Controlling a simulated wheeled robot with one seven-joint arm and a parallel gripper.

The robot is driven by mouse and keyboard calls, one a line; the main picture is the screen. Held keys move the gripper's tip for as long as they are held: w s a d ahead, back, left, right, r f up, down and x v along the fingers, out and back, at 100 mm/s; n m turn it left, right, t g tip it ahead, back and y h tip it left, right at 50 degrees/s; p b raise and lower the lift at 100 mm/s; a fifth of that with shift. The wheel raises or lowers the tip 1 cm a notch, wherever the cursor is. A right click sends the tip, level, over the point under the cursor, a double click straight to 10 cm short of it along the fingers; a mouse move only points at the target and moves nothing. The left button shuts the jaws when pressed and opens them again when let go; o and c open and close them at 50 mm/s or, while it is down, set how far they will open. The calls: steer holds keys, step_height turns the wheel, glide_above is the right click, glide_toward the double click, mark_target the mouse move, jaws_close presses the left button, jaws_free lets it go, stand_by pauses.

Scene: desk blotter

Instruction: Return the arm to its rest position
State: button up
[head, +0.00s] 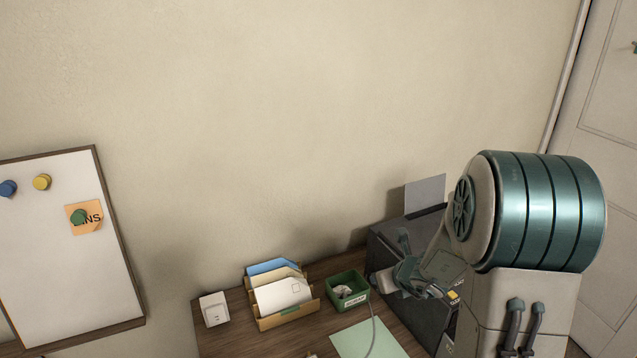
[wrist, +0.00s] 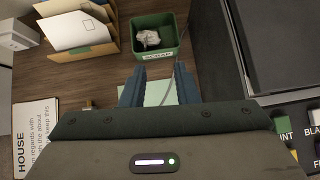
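My gripper (wrist: 158,80) shows in the wrist view with its two dark blue-grey fingers spread apart. Nothing is held between them; the pale green blotter (wrist: 158,94) shows through the gap. In the head view my arm is folded at the right, in front of the dark printer-like machine (head: 386,250). The fingers are hard to make out there. The green scrap bin (wrist: 155,40) lies beyond the fingertips in the wrist view, apart from them, with crumpled paper (wrist: 148,38) inside. It also shows in the head view (head: 357,299).
A letter rack (head: 290,319) with envelopes stands left of the bin, with a small white box (head: 214,309) further left. A printed sheet (wrist: 38,122) shows at left in the wrist view. A whiteboard (head: 60,275) hangs on the wall. A grey cable crosses the blotter.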

steer(key=s+a+r+n+g+y, duration=0.3)
steer(key=s+a+r+n, duration=0.8)
steer(key=n, duration=0.6)
steer(key=s+d+n+g+h, duration=0.1)
steer(key=s+d+n+h, duration=0.1)
steer(key=s+n, duration=0.5)
steer(key=s+d+n+g+h, duration=0.1)
steer(key=s+d+n+h, duration=0.2)
steer(key=s+n, duration=0.5)
steer(key=shift+s+d+r+g+h, duration=0.3)
steer(key=shift+d, duration=0.5)
